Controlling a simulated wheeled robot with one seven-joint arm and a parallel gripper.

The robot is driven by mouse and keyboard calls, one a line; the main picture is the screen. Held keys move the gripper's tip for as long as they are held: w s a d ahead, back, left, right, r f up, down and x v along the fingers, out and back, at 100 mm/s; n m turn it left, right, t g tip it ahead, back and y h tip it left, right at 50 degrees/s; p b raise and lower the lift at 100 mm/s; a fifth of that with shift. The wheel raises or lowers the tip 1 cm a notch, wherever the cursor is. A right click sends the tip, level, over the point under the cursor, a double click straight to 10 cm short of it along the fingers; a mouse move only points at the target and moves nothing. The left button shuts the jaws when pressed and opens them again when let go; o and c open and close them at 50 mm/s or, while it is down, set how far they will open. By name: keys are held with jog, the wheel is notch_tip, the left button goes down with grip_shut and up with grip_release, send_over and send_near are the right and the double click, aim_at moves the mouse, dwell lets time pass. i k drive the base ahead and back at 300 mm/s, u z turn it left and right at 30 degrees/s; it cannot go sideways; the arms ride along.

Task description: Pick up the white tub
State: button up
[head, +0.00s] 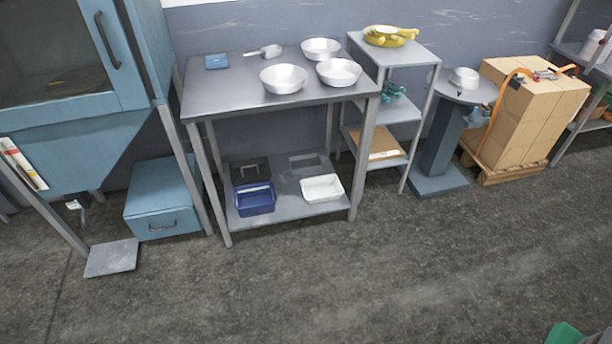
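The white tub (323,196) is a small rectangular open container. It stands on the lower shelf (285,207) of the grey metal table, near the front right, just left of the front right leg. It looks empty. A blue tub (255,209) stands to its left on the same shelf, with a gap between them. Behind are a black container (250,170) and a dark grey one (305,162). My gripper is not in view.
The table top (235,92) above the shelf holds several metal pans. A shelf unit (425,62) with bananas stands to the right, and a blue drawer box (162,205) to the left. The floor in front is clear. A partly cut-off green thing (564,334) shows at bottom right.

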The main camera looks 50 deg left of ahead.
aim_at(319, 189)
jog(key=u, duration=1)
jog(key=i, duration=0.85)
jog(key=u, duration=1.6)
jog(key=i, duration=1.2)
jog(key=u, duration=0.35)
